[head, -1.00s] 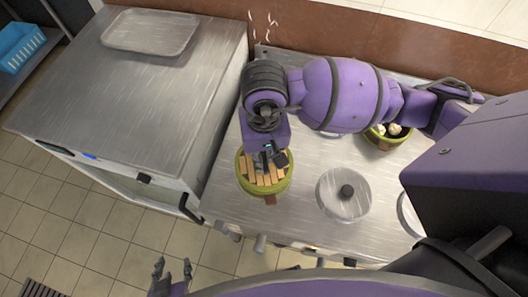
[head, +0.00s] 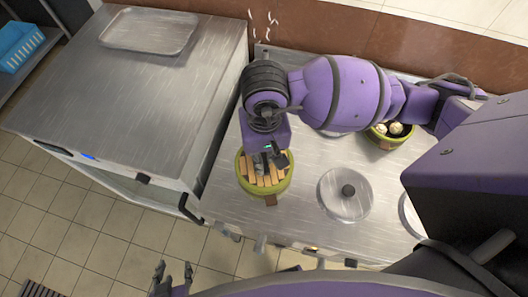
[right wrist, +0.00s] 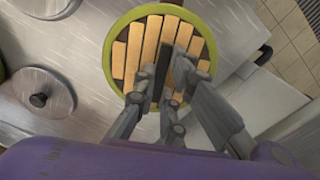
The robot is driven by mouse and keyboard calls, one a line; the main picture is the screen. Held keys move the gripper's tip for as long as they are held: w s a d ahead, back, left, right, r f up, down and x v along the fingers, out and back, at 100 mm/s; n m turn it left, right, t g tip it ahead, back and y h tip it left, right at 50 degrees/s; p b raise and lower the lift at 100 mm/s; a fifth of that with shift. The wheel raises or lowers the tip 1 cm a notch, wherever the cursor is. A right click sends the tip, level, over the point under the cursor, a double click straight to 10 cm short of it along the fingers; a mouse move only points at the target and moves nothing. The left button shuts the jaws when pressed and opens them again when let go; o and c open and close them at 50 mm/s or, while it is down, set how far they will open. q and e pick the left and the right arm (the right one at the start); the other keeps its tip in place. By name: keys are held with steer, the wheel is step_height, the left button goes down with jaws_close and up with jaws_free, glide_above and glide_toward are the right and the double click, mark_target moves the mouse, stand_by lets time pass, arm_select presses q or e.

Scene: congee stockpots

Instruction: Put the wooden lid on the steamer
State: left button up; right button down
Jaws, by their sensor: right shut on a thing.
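The wooden lid (head: 250,183) is round, with pale slats and a green rim, at the front left of the steel counter. It also shows in the right wrist view (right wrist: 120,60). My right gripper (head: 270,158) is over the lid, its fingers shut on the dark handle in the middle. I cannot tell whether the lid touches the counter. The steamer (head: 388,147) is a round green-rimmed container with pale buns inside, at the back right, partly hidden by my right arm. My left gripper (head: 173,275) is empty at the bottom edge, fingers apart.
A round metal lid (head: 335,205) with a black knob lies on the counter between the wooden lid and the steamer, to the front. A steel cabinet (head: 160,95) with a tray (head: 150,32) on top stands at the left. A brown wall edge runs behind.

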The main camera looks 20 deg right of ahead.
mark_target(264, 158)
arm_select(q)
steer(key=shift+s+f, duration=0.25)
steer(key=shift+f, duration=0.15)
arm_select(e)
steer(key=shift+f, duration=0.4)
steer(key=c, duration=2.1)
jaws_free()
arm_select(q)
steer(key=w+r+t+p, duration=0.1)
steer(key=w+r+p, duration=0.3)
steer(key=r, duration=0.3)
steer(key=shift+w+r+t, duration=0.3)
steer(key=shift+w+r, duration=0.05)
steer(key=shift+w, duration=0.5)
arm_select(e)
step_height(264, 158, up, 11)
